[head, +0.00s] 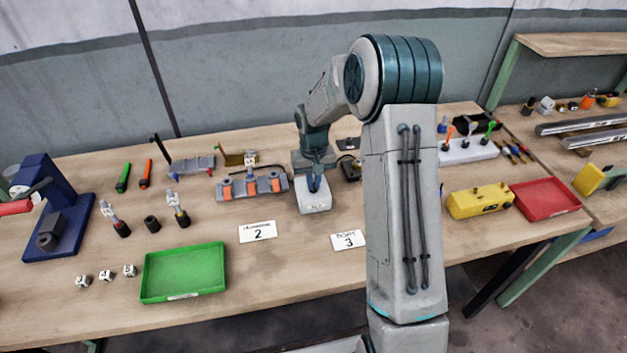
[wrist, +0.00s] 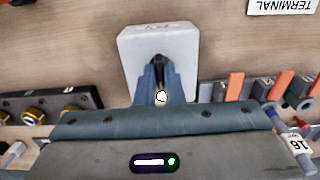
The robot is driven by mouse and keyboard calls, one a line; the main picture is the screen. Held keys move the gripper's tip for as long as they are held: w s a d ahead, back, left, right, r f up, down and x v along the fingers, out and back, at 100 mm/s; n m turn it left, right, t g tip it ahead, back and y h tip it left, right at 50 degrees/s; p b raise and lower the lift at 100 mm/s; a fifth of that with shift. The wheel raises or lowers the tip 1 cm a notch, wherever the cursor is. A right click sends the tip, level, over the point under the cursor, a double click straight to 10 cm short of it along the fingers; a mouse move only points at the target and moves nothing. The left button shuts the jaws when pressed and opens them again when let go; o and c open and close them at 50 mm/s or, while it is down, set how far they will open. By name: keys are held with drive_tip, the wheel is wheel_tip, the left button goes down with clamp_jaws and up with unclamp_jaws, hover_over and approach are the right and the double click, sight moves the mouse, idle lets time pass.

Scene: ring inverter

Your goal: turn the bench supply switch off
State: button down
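A white box (head: 314,200) stands on the bench right under my gripper; I take it to be the bench supply switch, though no label on it can be read. In the wrist view the white box (wrist: 187,45) fills the top middle, with a dark slot or lever at its centre. My gripper (wrist: 158,68) points down at it, its two blue fingers close together on either side of the dark part. Whether the fingers press on it cannot be told. The gripper (head: 315,188) largely hides the box's top in the head view, so the lever's position is unclear.
A grey rack with orange pieces (head: 252,186) stands close left of the box. Cards "2" (head: 258,231) and "3" (head: 348,240) lie in front. A green tray (head: 183,272) is front left. A white panel with coloured levers (head: 467,150), yellow box (head: 480,200) and red tray (head: 545,198) are right.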

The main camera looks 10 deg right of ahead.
drive_tip(key=shift+n, duration=0.3)
drive_tip(key=n+b, duration=0.1)
drive_tip(key=n, duration=0.3)
drive_tip(key=shift+n+b, duration=0.3)
drive_tip(key=shift+b, duration=0.05)
drive_tip(key=n, duration=0.5)
drive_tip(key=shift+n, duration=0.3)
drive_tip(key=n, duration=0.3)
drive_tip(key=shift+n+p, duration=0.5)
drive_tip(key=shift+n, duration=1.5)
drive_tip(key=c, duration=1.5)
unclamp_jaws()
drive_tip(key=shift+c, duration=0.2)
